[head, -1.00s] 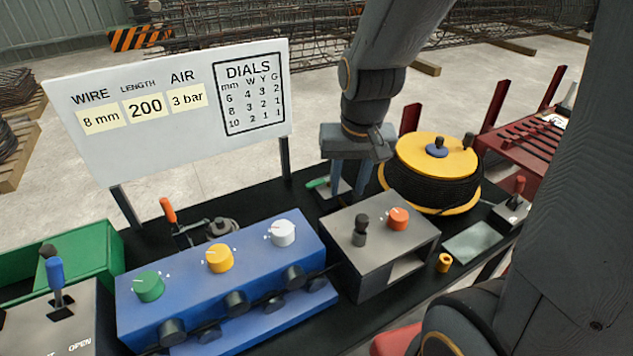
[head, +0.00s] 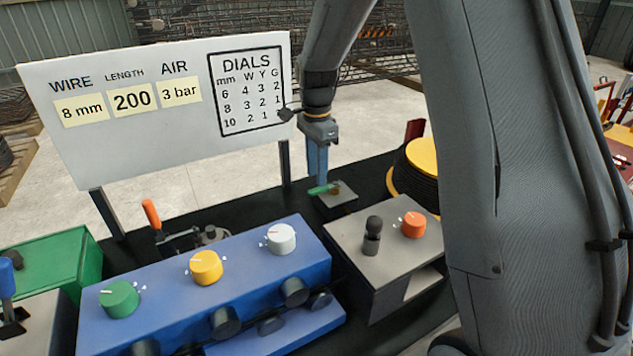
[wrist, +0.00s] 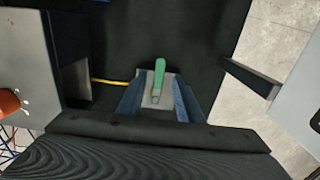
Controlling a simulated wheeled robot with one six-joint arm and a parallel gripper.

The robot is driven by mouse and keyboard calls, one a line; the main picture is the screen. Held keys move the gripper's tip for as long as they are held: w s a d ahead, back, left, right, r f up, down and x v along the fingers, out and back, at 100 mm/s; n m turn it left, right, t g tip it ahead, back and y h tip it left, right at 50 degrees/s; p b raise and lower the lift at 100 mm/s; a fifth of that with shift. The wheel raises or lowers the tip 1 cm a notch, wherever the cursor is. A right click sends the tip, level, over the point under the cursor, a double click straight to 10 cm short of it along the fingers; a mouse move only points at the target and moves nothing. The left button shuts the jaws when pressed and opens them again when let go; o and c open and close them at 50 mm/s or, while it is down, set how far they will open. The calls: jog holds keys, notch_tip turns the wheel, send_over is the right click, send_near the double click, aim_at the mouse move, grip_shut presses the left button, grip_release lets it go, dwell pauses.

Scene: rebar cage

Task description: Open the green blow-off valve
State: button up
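The green blow-off valve lever (head: 325,188) sits on a small grey plate (head: 343,197) behind the grey box, near the table's back edge. In the head view the lever lies about flat and points left. It also shows in the wrist view (wrist: 160,72), running lengthwise on its plate. My gripper (head: 318,183) points straight down at the lever. In the wrist view its two blue fingers (wrist: 159,88) stand apart, one on each side of the lever, with gaps between. Whether the fingertips are level with the lever is hard to tell.
A grey box (head: 360,270) with a black knob and an orange dial stands in front of the valve. A blue dial box (head: 200,300) is left of it. A wire spool (head: 421,157) stands to the right. The sign's post (head: 285,165) is close on the left.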

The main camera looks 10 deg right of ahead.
aim_at(317, 190)
jog(key=shift+f+p, duration=0.45)
jog(key=shift+f, duration=1.55)
grip_shut()
